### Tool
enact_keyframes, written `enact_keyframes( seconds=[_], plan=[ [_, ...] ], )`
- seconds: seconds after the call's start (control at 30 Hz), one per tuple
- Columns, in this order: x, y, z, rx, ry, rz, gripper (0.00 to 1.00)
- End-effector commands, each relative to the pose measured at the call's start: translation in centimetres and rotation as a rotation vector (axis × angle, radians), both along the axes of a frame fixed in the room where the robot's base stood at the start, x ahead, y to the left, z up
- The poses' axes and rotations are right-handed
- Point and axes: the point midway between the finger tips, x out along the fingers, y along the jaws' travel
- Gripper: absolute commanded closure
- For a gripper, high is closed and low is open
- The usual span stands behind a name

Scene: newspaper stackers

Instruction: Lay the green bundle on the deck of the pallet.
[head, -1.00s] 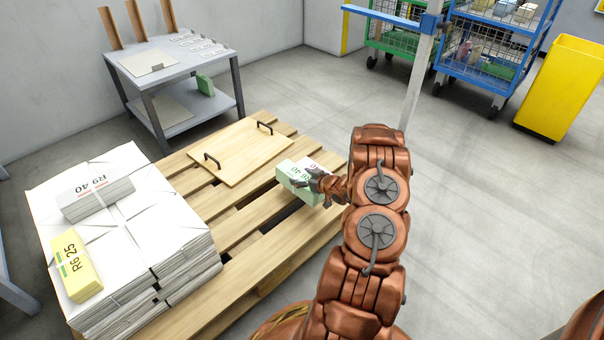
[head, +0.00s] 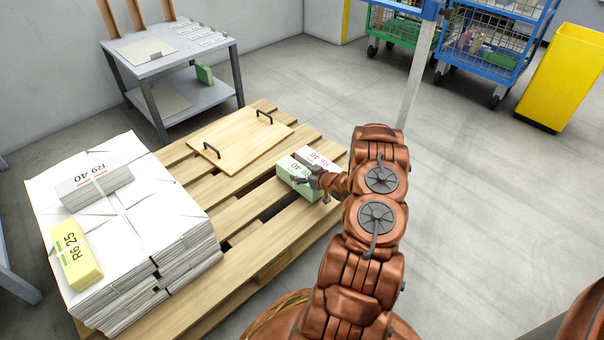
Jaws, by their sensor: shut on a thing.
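The green bundle (head: 291,174) is a pale green block with dark print on its top. My gripper (head: 311,184) is shut on it at its right side, partly hiding it. The bundle is over the right part of the wooden pallet (head: 238,216), low by its slats; I cannot tell whether it touches the deck. A white bundle with red print (head: 319,158) is right behind the green one, close against it or nearly so, and partly hidden.
A wooden board with two handles (head: 238,148) lies on the pallet's far part. A tall white paper stack (head: 130,190) fills the near left, bearing a grey-white bundle (head: 95,187) and a yellow bundle (head: 76,256). A grey table (head: 170,55) stands behind. Bare slats lie between stack and green bundle.

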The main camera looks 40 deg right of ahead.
Motion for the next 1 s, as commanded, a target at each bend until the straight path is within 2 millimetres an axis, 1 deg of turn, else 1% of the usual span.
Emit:
enact_keyframes(
  seconds=[0.17, 0.9, 0.93, 1.0],
  plan=[
    [0.1, -0.1, 0.0, -0.001, -0.003, -0.001, 0.99],
    [0.1, -0.1, -0.9, -0.002, -0.003, 0.001, 0.99],
    [0.1, -0.1, -1.0, -0.001, -0.003, 0.0, 0.29],
    [0.1, -0.1, -1.0, -0.001, -0.003, -0.001, 0.21]
  ],
)
